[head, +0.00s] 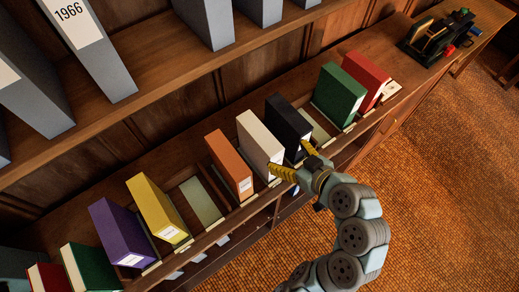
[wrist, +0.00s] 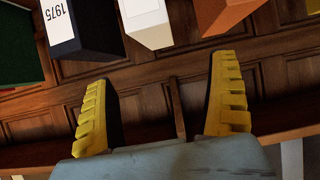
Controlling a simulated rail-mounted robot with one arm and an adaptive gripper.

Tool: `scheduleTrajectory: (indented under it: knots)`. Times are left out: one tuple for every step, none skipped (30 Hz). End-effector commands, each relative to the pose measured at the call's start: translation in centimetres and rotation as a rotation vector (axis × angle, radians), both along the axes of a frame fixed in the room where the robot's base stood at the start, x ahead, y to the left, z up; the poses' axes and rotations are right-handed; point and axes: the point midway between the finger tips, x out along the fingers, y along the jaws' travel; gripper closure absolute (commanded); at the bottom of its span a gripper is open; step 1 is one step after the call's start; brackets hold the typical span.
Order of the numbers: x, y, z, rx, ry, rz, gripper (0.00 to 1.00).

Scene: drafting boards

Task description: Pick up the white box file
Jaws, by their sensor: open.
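The white box file (head: 259,143) stands upright on the lower shelf in the head view, between an orange and a black file. It also shows at the top of the wrist view (wrist: 146,22), with a pale label on its near face. My gripper (head: 297,160) is open and empty, at the shelf's front edge, in front of the white and black files. In the head view one yellow finger overlaps the lower part of the white file; I cannot tell whether they touch. In the wrist view the yellow fingers (wrist: 163,105) are wide apart with nothing between them.
The black file (head: 287,123) is right of the white one, the orange file (head: 229,164) left. Yellow (head: 157,208), purple, green and red files share the shelf. A grey-green empty slot (head: 201,200) lies left of the orange file. An upper shelf holds grey files (head: 92,45).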

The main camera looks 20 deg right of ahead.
Motion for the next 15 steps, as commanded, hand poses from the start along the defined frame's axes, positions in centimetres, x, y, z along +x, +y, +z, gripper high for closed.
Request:
scheduleTrajectory:
  knots:
    - [0.6,0.3,-0.8,-0.001,-0.002,0.004,0.1]
    - [0.8,0.3,-0.4,0.002,-0.004,0.002,0.1]
    - [0.9,0.2,0.0,0.005,-0.007,-0.001,0.1]
    - [1.0,0.2,0.0,0.004,-0.007,-0.003,0.1]
    - [1.1,0.2,0.0,0.005,-0.008,-0.004,0.1]
    - [1.3,0.1,0.0,0.003,-0.01,-0.005,0.1]
    - [1.4,0.1,-0.1,0.005,-0.01,-0.007,0.1]
    - [1.5,0.1,-0.2,0.004,-0.01,-0.006,0.1]
    - [1.6,0.1,-0.3,0.003,-0.01,-0.007,0.1]
    - [1.8,0.2,-0.3,0.005,-0.011,-0.007,0.1]
    - [1.9,0.2,-0.4,0.004,-0.011,-0.006,0.1]
    - [2.0,0.3,-0.5,0.004,-0.009,-0.007,0.1]
    - [2.1,0.3,-0.6,0.004,-0.009,-0.005,0.1]
    - [2.2,0.4,-0.7,0.005,-0.009,-0.006,0.1]
    - [2.3,0.5,-0.8,0.005,-0.007,-0.005,0.1]
